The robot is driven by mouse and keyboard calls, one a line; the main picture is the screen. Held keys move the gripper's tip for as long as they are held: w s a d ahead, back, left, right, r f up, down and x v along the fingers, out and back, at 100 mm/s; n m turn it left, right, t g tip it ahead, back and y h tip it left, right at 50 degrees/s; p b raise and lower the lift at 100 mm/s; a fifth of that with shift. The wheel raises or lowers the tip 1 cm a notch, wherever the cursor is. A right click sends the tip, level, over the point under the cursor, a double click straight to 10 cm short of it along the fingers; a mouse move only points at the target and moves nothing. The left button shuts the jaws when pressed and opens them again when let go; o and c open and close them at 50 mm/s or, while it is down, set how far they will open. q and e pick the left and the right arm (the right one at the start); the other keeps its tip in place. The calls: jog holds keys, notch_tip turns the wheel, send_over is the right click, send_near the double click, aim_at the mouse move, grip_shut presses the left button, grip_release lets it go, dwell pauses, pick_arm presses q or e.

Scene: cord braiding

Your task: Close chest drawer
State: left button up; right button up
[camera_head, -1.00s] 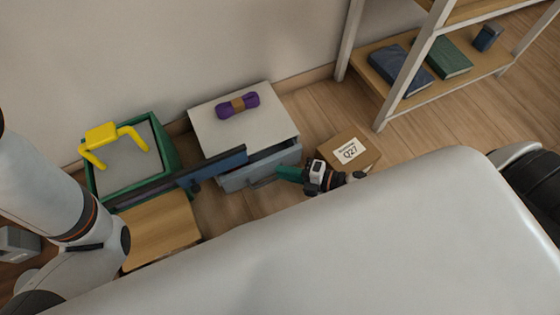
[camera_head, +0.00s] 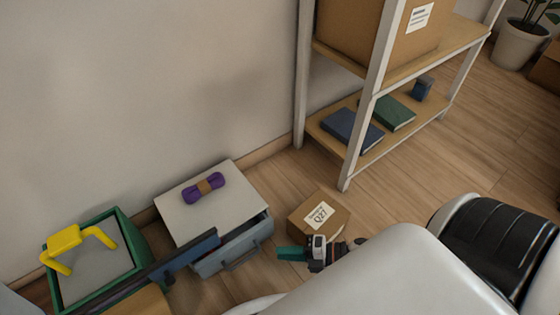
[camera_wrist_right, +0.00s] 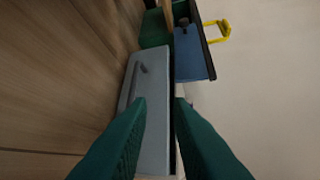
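The chest (camera_head: 190,222) is low with a pale top and stands against the wall. Its grey-blue drawer (camera_head: 235,253) is partly open, with a dark gap behind its front. In the right wrist view the drawer front (camera_wrist_right: 153,130) lies beyond the fingers, its handle (camera_wrist_right: 137,80) facing left. My right gripper (camera_head: 282,254) is to the right of the drawer's right end, apart from it. In the wrist view its two green fingers (camera_wrist_right: 160,112) are spread with nothing held between them. My left gripper is not in view.
A purple cord bundle (camera_head: 204,188) lies on the chest. A cardboard box (camera_head: 310,212) and a shelf (camera_head: 370,165) stand right.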

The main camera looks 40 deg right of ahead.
jog(key=shift+v, duration=1)
jog(key=shift+f, duration=0.1)
